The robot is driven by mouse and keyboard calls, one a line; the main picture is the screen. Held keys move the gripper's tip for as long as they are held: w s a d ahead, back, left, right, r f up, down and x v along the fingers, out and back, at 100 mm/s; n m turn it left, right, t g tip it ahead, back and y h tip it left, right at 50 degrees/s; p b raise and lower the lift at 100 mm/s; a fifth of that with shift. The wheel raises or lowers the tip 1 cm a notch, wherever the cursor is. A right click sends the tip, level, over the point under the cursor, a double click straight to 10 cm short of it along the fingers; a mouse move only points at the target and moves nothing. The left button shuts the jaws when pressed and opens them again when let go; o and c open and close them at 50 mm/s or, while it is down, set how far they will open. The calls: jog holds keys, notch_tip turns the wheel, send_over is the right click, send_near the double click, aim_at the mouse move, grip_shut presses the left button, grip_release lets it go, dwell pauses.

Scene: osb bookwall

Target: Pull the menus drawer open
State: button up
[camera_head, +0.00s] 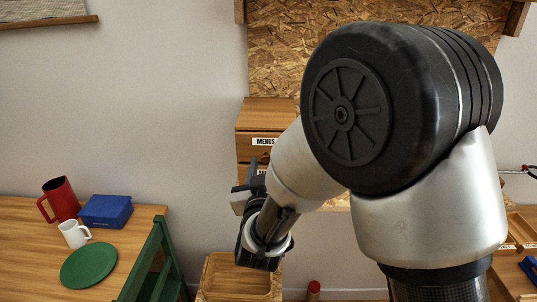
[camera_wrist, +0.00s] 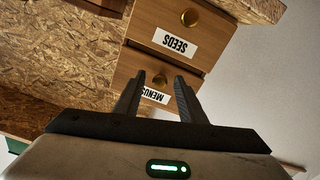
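The menus drawer (camera_head: 263,148) is the upper drawer of a small wooden cabinet (camera_head: 262,112) against the chipboard wall. Its "MENUS" label shows in the head view, and the drawer looks shut. In the wrist view, which is turned over, the menus drawer (camera_wrist: 125,68) has a small brass knob (camera_wrist: 159,80) between my fingertips. My gripper (camera_wrist: 158,78) is open in front of this drawer, with gaps seen beside the knob; whether a finger touches it I cannot tell. In the head view my gripper (camera_head: 249,186) partly covers the cabinet's lower front.
The seeds drawer (camera_wrist: 205,50), with its brass knob (camera_wrist: 190,17), adjoins the menus drawer. A table at left holds a red jug (camera_head: 61,199), white mug (camera_head: 74,234), blue box (camera_head: 106,211) and green plate (camera_head: 88,265). A wooden tray (camera_head: 236,277) lies below my gripper.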

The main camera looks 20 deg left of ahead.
jog(key=shift+w+a, duration=0.1)
jog(key=shift+w, duration=0.05)
grip_shut()
dwell(0.4)
